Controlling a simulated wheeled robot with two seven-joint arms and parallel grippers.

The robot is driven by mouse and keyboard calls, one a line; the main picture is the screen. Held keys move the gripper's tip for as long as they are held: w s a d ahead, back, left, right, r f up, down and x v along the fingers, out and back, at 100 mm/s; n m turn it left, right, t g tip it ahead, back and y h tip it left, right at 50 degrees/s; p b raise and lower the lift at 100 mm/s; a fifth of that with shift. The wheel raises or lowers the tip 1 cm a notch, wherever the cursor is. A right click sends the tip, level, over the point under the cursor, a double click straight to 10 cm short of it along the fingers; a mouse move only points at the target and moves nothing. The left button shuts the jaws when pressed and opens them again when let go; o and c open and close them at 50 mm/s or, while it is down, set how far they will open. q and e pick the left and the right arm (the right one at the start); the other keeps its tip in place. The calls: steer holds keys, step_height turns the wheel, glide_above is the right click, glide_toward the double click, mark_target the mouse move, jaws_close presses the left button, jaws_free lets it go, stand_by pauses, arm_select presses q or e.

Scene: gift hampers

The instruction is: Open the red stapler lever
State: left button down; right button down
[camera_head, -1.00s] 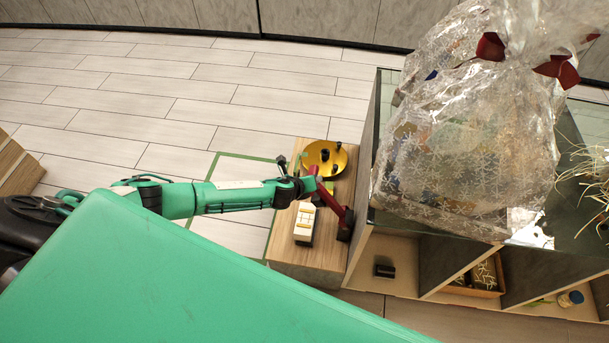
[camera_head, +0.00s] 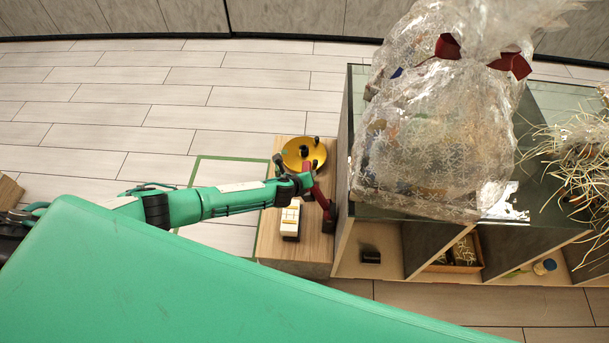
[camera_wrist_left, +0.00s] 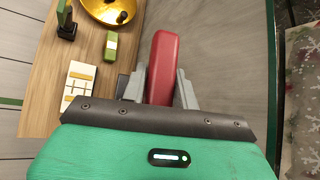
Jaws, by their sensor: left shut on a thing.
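The red stapler (camera_head: 319,194) is at the right side of the small wooden table, close to the dark shelf side. In the left wrist view its red lever (camera_wrist_left: 162,68) runs away from between my left gripper's grey fingers. My left gripper (camera_head: 306,182) is shut on the lever, with one finger on each side; it also shows in the left wrist view (camera_wrist_left: 160,90). The stapler's dark base is mostly hidden in the wrist view. My right gripper is not in view.
A yellow round dish (camera_head: 302,155) and a white block with tan strips (camera_head: 290,220) share the table (camera_head: 305,255). A green block (camera_wrist_left: 110,46) lies near the gripper. The shelf unit (camera_head: 344,160) with a wrapped hamper (camera_head: 430,140) stands close on the right.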

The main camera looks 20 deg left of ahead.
arm_select(q)
steer(key=shift+d+r, duration=0.1)
steer(key=shift+d, duration=0.2)
steer(key=c, duration=1.4)
jaws_free()
steer(key=shift+o, duration=1.4)
steer(key=shift+a, duration=0.1)
steer(key=shift+s+a, duration=0.15)
steer(key=shift+s, duration=0.1)
steer(key=v, duration=1.3)
steer(key=shift+r, duration=0.1)
